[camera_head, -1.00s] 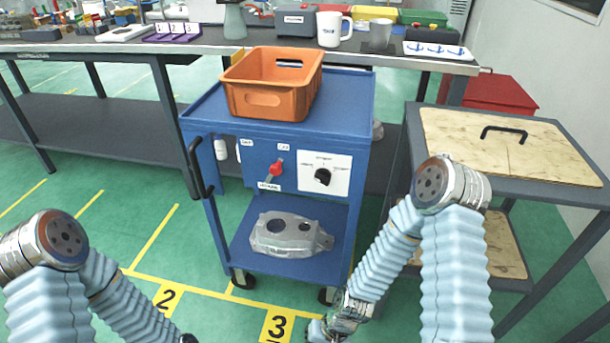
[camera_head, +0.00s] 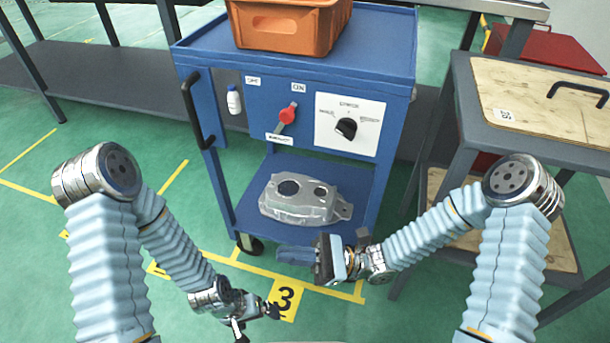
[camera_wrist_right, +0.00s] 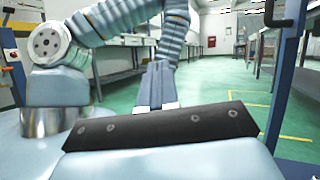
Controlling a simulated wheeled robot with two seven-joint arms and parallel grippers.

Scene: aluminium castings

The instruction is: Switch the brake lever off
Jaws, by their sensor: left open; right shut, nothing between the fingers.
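The brake lever (camera_head: 287,115) is on the front panel of the blue cart. Its red knob is up and its grey arm slants down to the left, leaning toward the small upper-right label (camera_head: 298,87). Another small label (camera_head: 253,80) is at the upper left; the print on both is hard to read. My right gripper (camera_head: 293,257) is shut and empty, below and in front of the cart's lower shelf. Its closed fingers also show in the right wrist view (camera_wrist_right: 157,87). My left gripper (camera_head: 256,320) is open and empty, low over the floor. Neither gripper touches the lever.
A black rotary selector (camera_head: 346,128) on a white plate is right of the lever. A cart handle (camera_head: 196,112) and white bottle (camera_head: 234,100) are left. A grey casting (camera_head: 300,198) lies on the lower shelf. An orange crate (camera_head: 290,35) sits on top. A wood-topped table (camera_head: 535,100) stands right.

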